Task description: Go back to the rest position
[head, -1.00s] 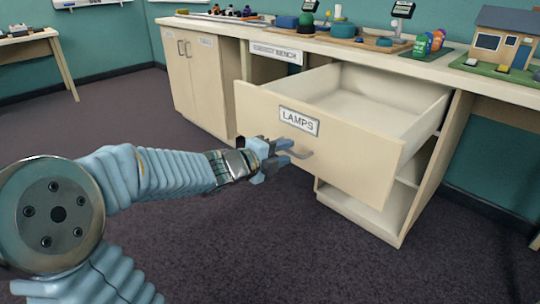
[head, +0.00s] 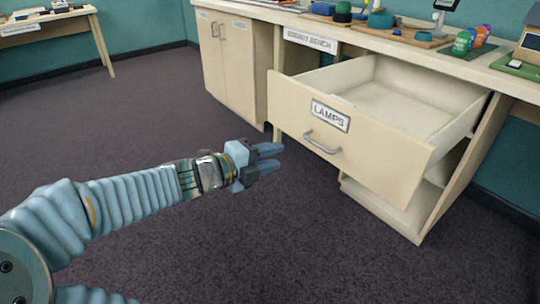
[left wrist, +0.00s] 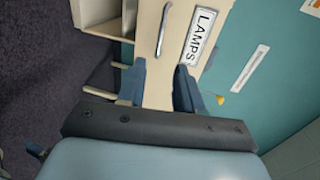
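My left gripper (head: 268,160) is in the head view, left of the open drawer and apart from its handle. Its two blue fingers are spread with nothing between them. In the left wrist view the fingers (left wrist: 160,88) show apart, with the drawer front beyond them. The drawer (head: 385,150), labelled LAMPS, is pulled out from the bench, and its visible inside looks empty. Its metal handle (head: 322,143) is free; it also shows in the left wrist view (left wrist: 163,30). My right gripper is not in view.
The energy bench (head: 362,38) holds several items, among them green and blue round pieces and small coloured figures (head: 472,38). A closed cabinet (head: 232,60) stands left of the drawer. Another table (head: 45,28) is at the far left. The dark carpet (head: 130,110) between is clear.

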